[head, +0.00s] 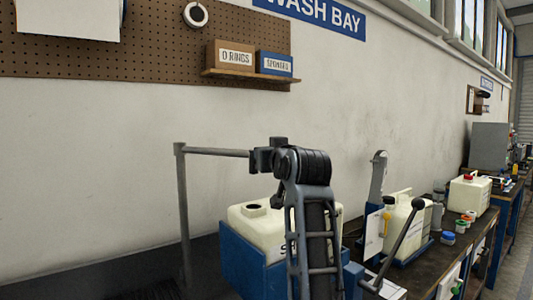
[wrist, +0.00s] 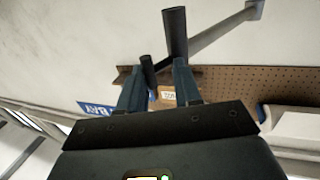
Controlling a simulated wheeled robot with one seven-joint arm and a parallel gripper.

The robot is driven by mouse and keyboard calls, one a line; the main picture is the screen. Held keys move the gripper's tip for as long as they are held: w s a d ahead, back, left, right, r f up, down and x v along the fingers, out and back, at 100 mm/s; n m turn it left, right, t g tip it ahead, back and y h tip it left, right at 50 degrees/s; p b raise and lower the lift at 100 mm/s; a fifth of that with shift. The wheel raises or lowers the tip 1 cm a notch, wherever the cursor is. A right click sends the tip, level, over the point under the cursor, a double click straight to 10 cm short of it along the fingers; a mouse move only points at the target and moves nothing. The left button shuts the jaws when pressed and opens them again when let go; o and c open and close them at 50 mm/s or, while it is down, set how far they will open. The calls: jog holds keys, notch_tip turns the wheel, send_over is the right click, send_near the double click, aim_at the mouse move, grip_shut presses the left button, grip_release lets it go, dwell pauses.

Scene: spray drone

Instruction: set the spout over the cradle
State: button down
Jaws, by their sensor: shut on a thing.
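The spout is a thin grey pipe (head: 215,152) running level from the top of an upright grey post (head: 184,220). In the wrist view its pipe (wrist: 225,30) slants in from the top right to a dark tubular end piece (wrist: 175,34). My gripper (head: 264,156) is shut on that end piece, between its two fingers (wrist: 158,68). The blue cradle (head: 243,262) stands below and holds a white tank with an open round mouth (head: 255,207). The spout's end shows above the tank; my arm hides part of both, and I cannot tell exact alignment over the mouth.
A long bench (head: 480,222) at the right carries a second white jug (head: 400,225), a third with a red cap (head: 469,193) and small bottles. A lever with a black knob (head: 418,204) rises close right of my arm. The wall and pegboard (head: 150,50) stand behind.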

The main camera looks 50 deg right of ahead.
jog(key=shift+s+d+r+m, duration=0.1)
jog(key=shift+d+r+m, duration=0.1)
jog(key=shift+d, duration=0.25)
jog(key=shift+s+d+r+m, duration=0.1)
jog(key=shift+d+r, duration=0.05)
jog(key=shift+d, duration=0.3)
jog(key=c, duration=1.3)
grip_release()
jog(key=shift+h, duration=0.3)
jog(key=shift+c, duration=0.2)
jog(key=b+v, duration=0.2)
jog(key=v, duration=0.6)
jog(key=shift+a+f, duration=0.15)
jog(key=shift+a, duration=0.35)
jog(key=shift+w, duration=0.1)
